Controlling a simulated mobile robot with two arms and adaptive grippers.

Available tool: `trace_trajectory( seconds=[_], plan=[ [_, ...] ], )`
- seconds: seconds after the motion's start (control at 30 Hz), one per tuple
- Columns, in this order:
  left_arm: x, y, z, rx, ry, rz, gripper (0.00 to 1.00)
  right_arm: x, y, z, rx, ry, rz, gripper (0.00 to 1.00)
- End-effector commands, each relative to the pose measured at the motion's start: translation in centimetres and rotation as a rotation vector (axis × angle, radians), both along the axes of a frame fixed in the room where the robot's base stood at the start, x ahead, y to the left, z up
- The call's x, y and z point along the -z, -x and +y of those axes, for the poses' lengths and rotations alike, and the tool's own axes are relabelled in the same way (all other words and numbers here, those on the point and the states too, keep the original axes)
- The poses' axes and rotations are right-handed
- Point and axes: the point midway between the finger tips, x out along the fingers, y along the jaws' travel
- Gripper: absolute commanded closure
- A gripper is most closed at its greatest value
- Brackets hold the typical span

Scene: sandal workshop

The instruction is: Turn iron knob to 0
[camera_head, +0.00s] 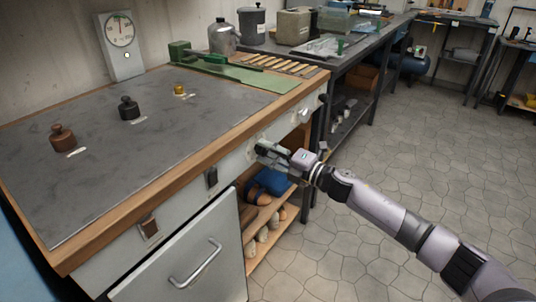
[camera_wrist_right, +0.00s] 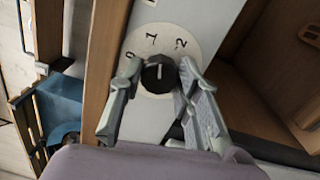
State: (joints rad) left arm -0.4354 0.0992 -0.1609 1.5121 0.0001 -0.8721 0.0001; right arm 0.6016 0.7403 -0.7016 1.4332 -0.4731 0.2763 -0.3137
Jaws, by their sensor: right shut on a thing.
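The black iron knob (camera_wrist_right: 155,78) sits on a pale round dial in the right wrist view. The dial has the marks 1 and 2 above the knob and what looks like 0 at its upper left. The knob's white line points roughly upward, nearest the 1; its exact setting is hard to read. My right gripper (camera_wrist_right: 155,95) is shut on the knob, one finger on each side. In the head view the right gripper (camera_head: 260,148) is at the bench's front panel and hides the knob. My left gripper is not in view.
The bench top (camera_head: 75,115) carries a brown weight (camera_head: 62,138), a black weight (camera_head: 129,108) and a small brass one (camera_head: 179,89). A gauge (camera_head: 121,45) stands at the wall. Below the gripper is an open shelf with a blue item (camera_head: 272,181). The floor at right is clear.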

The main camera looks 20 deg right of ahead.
Motion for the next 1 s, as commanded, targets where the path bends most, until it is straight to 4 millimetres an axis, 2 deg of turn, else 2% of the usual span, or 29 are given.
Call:
trace_trajectory(
  seconds=[0.47, 0.7, 1.0],
  plan=[
    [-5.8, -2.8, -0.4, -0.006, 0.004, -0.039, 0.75, 0.4, 0.1, 0.1, -0.004, 0.359, -0.279, 0.97],
    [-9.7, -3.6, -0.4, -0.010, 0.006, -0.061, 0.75, 0.4, 0.1, 0.0, -0.004, 0.539, -0.418, 0.97],
    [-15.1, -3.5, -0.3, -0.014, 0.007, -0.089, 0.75, 0.4, 0.1, 0.1, -0.004, 0.756, -0.588, 0.97]
  ],
)
